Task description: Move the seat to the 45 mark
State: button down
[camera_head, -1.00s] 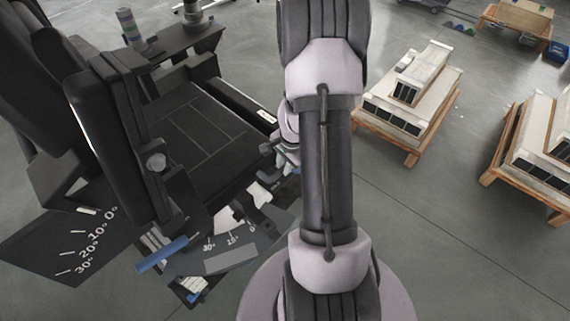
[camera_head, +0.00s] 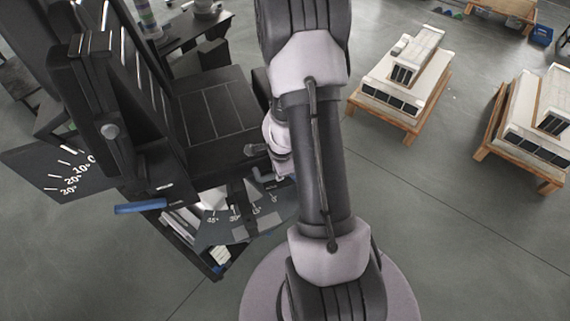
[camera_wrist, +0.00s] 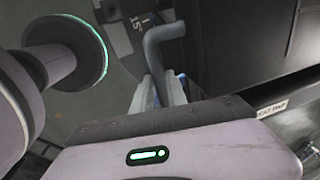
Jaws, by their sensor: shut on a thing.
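The black seat (camera_head: 215,115) is at the left of centre in the head view, its tall dark backrest (camera_head: 115,105) to its left. A dark scale plate (camera_head: 215,238) with 45, 30, 15 and 0 marks lies below the seat's front edge. A dark bar crosses it near 30 and 15; the exact reading is unclear. In the wrist view my gripper (camera_wrist: 157,92) is shut on a grey bent handle (camera_wrist: 163,32) beside the seat's dark side. A label there partly reads "EAT PAN" (camera_wrist: 272,108). In the head view my arm partly hides the gripper.
A second scale plate (camera_head: 50,172) is at the far left. A blue bar (camera_head: 140,208) sticks out below the backrest. A dark side table (camera_head: 190,42) stands behind. Wooden pallets with pale stacked units (camera_head: 402,75) stand to the right, with open floor between.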

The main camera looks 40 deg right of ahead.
jog(key=shift+m, duration=0.7)
jog(key=shift+a, duration=2.1)
jog(key=c, duration=1.3)
grip_release()
jog(key=shift+w, duration=0.1)
jog(key=s+r+p, duration=0.1)
jog(key=r+p, duration=0.3)
jog(key=r, duration=0.1)
jog(key=s+a+r+p, duration=0.1)
jog(key=r+p, duration=0.4)
jog(key=r, duration=0.1)
jog(key=r+p, duration=0.5)
jog(key=r, duration=0.1)
jog(key=shift+s+a, duration=0.3)
jog(key=shift+s, duration=0.1)
jog(key=shift+c, duration=0.5)
